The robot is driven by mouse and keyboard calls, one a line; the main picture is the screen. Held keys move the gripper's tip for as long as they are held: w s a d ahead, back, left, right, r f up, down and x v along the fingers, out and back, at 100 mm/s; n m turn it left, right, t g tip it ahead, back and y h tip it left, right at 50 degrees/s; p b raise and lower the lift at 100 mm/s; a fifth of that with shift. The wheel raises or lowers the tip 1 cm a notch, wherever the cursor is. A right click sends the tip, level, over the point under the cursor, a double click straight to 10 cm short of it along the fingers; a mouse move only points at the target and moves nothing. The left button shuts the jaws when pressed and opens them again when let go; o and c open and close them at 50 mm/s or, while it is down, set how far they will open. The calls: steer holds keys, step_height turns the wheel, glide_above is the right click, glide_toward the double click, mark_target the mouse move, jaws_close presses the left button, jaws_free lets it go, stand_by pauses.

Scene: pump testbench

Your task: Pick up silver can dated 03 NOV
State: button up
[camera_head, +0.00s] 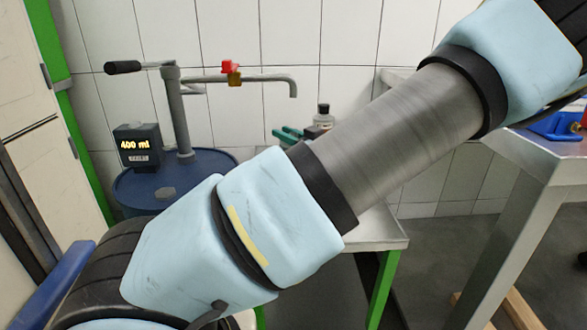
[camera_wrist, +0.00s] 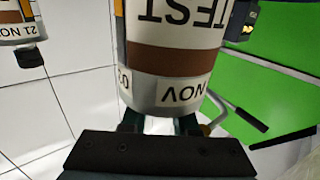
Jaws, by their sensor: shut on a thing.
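In the wrist view a can (camera_wrist: 174,88) with a silver rim, a pale label and a brown band fills the upper middle. Its lettering "TEST" is upside down, and "NOV" shows on a date label. The day number is cut off or turned out of sight. My gripper (camera_wrist: 160,125) is shut on this can, its dark fingers just below the rim and partly hidden behind my gripper's body.
Another can (camera_wrist: 20,28) marked "21 NOV" shows at the upper left of the wrist view. In the head view a blue drum (camera_head: 135,190) with a hand pump (camera_head: 178,110) and a "400 ml" display (camera_head: 137,147) stands left.

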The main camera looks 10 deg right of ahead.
jaws_close()
stand_by(0.8)
